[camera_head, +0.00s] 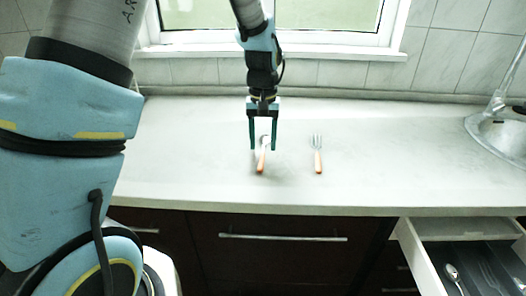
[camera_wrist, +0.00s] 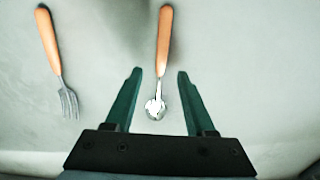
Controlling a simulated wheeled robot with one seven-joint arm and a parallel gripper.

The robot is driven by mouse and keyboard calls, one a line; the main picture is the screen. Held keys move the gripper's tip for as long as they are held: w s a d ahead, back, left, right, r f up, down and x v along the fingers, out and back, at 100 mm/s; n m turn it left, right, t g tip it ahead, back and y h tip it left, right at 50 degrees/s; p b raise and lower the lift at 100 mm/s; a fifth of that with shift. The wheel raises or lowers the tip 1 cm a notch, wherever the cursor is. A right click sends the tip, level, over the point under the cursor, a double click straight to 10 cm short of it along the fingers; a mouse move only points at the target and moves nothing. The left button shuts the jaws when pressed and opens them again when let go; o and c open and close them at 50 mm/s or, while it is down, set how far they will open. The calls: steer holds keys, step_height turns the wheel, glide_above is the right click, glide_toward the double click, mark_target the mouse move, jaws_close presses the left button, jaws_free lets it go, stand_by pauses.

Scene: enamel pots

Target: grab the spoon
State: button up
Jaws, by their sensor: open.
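The spoon (camera_head: 261,161) lies on the pale countertop, with an orange handle toward the front edge and a metal bowl toward the window. In the wrist view the spoon (camera_wrist: 164,45) lies with its bowl between the fingers and its handle reaching out beyond the fingertips. My gripper (camera_head: 252,148) is open above the spoon, fingers pointing down. In the wrist view my gripper (camera_wrist: 159,72) has its two green fingers on either side of the spoon, with nothing held. I cannot tell the exact height of the fingertips over the counter.
A fork (camera_head: 318,155) with an orange handle lies right of the spoon; it also shows in the wrist view (camera_wrist: 50,42). A metal sink (camera_head: 497,132) is at the far right. An open drawer (camera_head: 424,262) with cutlery juts out at bottom right. The counter's right half is mostly clear.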

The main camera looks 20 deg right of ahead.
steer(key=shift+f, duration=1)
jaws_close()
